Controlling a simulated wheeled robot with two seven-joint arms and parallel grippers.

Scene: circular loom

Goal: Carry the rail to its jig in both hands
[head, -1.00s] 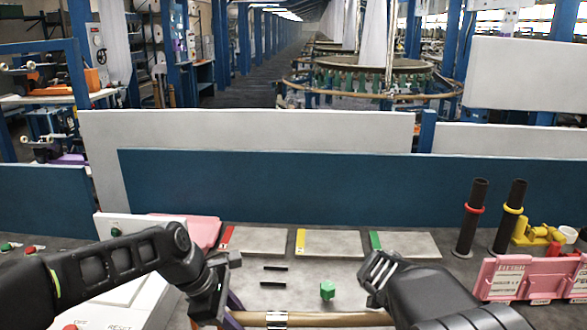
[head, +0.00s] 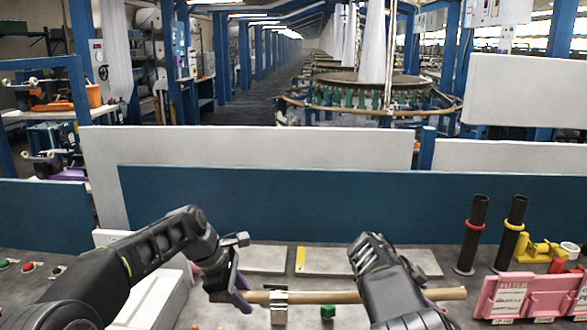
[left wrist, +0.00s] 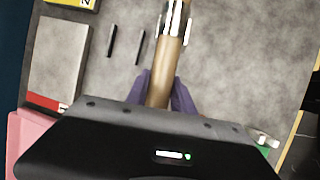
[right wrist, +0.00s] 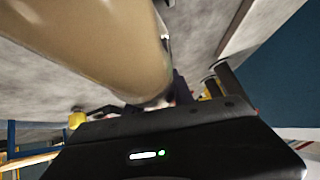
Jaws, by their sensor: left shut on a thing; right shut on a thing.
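The rail (head: 350,296) is a long tan tube with a silver metal band (head: 279,306) near its middle. It lies roughly level across the front of the head view, above the grey table. My left gripper (head: 236,293) is shut on its left part; the left wrist view shows purple fingers on both sides of the tube (left wrist: 169,70). My right gripper (right wrist: 165,100) is shut on the right part, its fingers mostly hidden in the head view by my arm. The tube (right wrist: 95,40) fills much of the right wrist view. I cannot clearly identify the jig.
Two black strips (left wrist: 140,47) lie on the table beside the rail. Grey plates (head: 345,260) lie behind. Two black posts (head: 472,235), a pink holder (head: 530,296) and yellow parts (head: 540,250) stand right. A blue panel (head: 350,205) closes the back.

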